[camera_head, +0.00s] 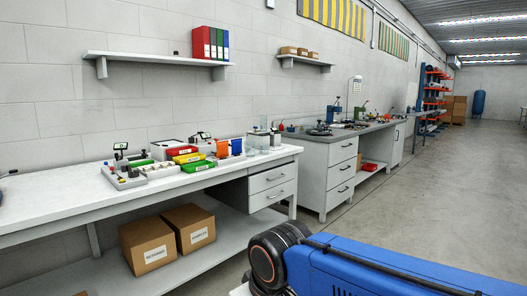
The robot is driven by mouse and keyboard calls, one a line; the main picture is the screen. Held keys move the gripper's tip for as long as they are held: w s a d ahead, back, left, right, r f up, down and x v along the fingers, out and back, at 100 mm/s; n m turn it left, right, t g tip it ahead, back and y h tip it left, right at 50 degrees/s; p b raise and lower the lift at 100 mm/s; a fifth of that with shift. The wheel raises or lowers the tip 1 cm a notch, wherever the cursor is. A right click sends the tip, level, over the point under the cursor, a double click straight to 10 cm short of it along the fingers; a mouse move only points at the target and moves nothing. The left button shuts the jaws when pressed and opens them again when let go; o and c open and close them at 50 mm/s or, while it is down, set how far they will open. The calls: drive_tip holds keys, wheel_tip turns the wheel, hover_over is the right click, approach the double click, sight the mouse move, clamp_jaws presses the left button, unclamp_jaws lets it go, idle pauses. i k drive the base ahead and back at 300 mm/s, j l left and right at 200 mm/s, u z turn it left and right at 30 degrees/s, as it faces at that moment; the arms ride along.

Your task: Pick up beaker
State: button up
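Several small clear glass vessels stand together near the right end of the white workbench (75,203). One low, clear vessel at their front left looks like a beaker (251,149). The vessels are small and partly overlap, so I cannot tell them apart surely. My blue arm crosses the lower right, in front of the bench and apart from the glassware. My gripper is out of view.
Orange and blue bins (223,149), red, yellow and green trays (198,166) and small instruments crowd the bench left of the glassware. Cardboard boxes (149,245) sit on its lower shelf. A second bench (328,175) stands beyond. The concrete floor (440,190) at right is clear.

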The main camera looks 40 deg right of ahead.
sight(264, 147)
drive_tip(key=i+z, duration=0.2)
drive_tip(key=z, duration=0.55)
drive_tip(key=i+j+z, duration=0.3)
drive_tip(key=i+z, duration=0.15)
drive_tip(key=i, duration=0.2)
drive_tip(key=i+j+z, duration=0.4)
drive_tip(key=i+j, duration=0.15)
